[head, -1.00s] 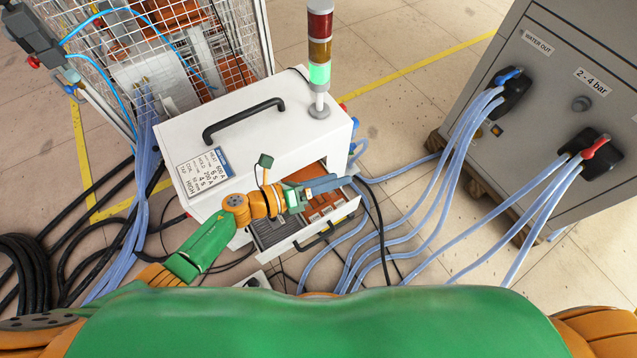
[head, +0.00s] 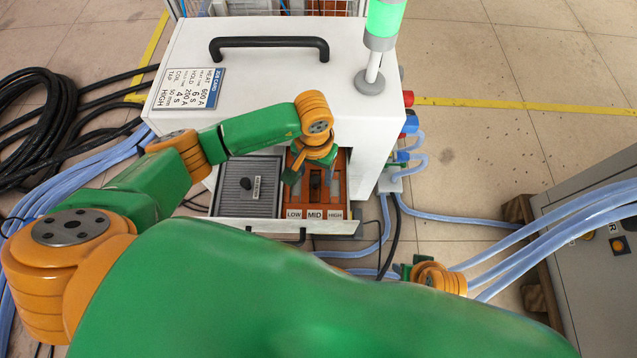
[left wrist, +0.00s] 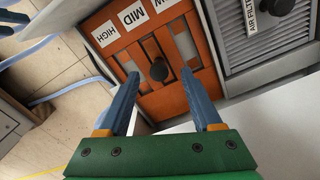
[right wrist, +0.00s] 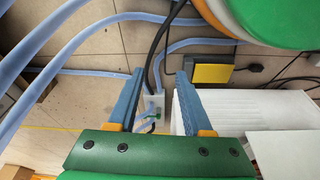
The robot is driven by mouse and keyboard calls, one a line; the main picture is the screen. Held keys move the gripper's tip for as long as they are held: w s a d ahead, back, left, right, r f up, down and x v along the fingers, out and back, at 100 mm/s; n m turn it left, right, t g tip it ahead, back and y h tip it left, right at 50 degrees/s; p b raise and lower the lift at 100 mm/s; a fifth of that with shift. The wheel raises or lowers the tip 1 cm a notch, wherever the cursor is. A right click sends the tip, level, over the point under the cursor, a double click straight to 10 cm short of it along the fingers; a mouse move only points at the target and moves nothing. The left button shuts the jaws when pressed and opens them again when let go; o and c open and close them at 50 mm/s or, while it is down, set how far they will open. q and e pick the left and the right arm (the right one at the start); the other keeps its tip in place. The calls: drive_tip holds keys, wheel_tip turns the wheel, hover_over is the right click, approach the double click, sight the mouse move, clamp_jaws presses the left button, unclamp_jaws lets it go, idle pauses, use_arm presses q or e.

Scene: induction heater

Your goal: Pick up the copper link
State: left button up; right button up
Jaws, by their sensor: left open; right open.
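An orange-copper bay marked LOW, MID and HIGH (head: 340,190) lies in the right half of the open drawer. In the left wrist view a black knob (left wrist: 158,71) stands in the bay, in line with the MID label; the copper link appears to be the copper-coloured piece (left wrist: 160,101) around it, but its outline is hard to separate from the bay. My left gripper (left wrist: 160,79) is open, its blue fingers on either side of the knob in that view, with no visible contact. In the head view my left gripper (head: 312,178) hangs over the bay. My right gripper (right wrist: 157,78) is open and empty.
The drawer's left half holds a grey air filter (head: 248,187) with a black knob. The white heater cabinet (head: 285,85) rises behind, with a handle and a green-lit signal tower (head: 384,20). Blue hoses (head: 470,219) and a grey cabinet (head: 590,225) stand at the right.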

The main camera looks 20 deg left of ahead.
sight(315, 178)
use_arm(q)
wheel_tip(315, 178, down, 3)
drive_tip(key=shift+f+b, duration=0.1)
drive_tip(key=shift+b, duration=0.3)
clamp_jaws()
use_arm(e)
drive_tip(key=r, duration=0.2)
drive_tip(key=shift+w+r, duration=0.2)
drive_tip(key=shift+r, duration=0.15)
